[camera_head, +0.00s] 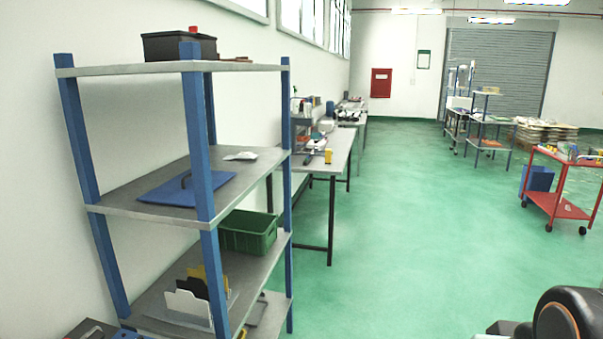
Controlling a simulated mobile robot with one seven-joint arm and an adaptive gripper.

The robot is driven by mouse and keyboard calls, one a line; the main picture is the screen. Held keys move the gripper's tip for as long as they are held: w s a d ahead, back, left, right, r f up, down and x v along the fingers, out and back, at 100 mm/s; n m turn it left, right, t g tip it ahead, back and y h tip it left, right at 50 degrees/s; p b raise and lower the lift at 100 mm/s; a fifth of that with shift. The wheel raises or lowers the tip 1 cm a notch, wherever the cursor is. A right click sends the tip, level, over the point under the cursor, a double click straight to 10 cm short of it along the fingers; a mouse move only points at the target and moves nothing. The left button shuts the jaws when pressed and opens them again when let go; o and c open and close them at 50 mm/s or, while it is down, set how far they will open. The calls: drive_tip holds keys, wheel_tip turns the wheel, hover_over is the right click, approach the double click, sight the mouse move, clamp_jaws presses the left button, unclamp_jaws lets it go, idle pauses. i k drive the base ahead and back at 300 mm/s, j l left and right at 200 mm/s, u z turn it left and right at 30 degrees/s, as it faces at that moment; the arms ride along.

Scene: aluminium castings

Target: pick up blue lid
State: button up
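My gripper is not in view. Only a dark part of my own body with an orange trim shows at the bottom right corner, well apart from the lid.
The grey rack shelf (125,207) also bears a small white object (241,156). A black box (165,47) stands above, and a green crate (248,236) below. Workbenches (338,152) line the wall behind. A red cart (556,206) stands right. The green floor between is clear.

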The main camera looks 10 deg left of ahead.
sight(178, 191)
drive_tip(key=i, duration=2.4)
drive_tip(key=i+u, duration=0.1)
drive_tip(key=u, duration=0.25)
drive_tip(key=i+u, duration=0.1)
drive_tip(key=u, duration=0.25)
drive_tip(key=l+u, duration=0.1)
drive_tip(key=u, duration=1.55)
drive_tip(key=i+l, duration=0.05)
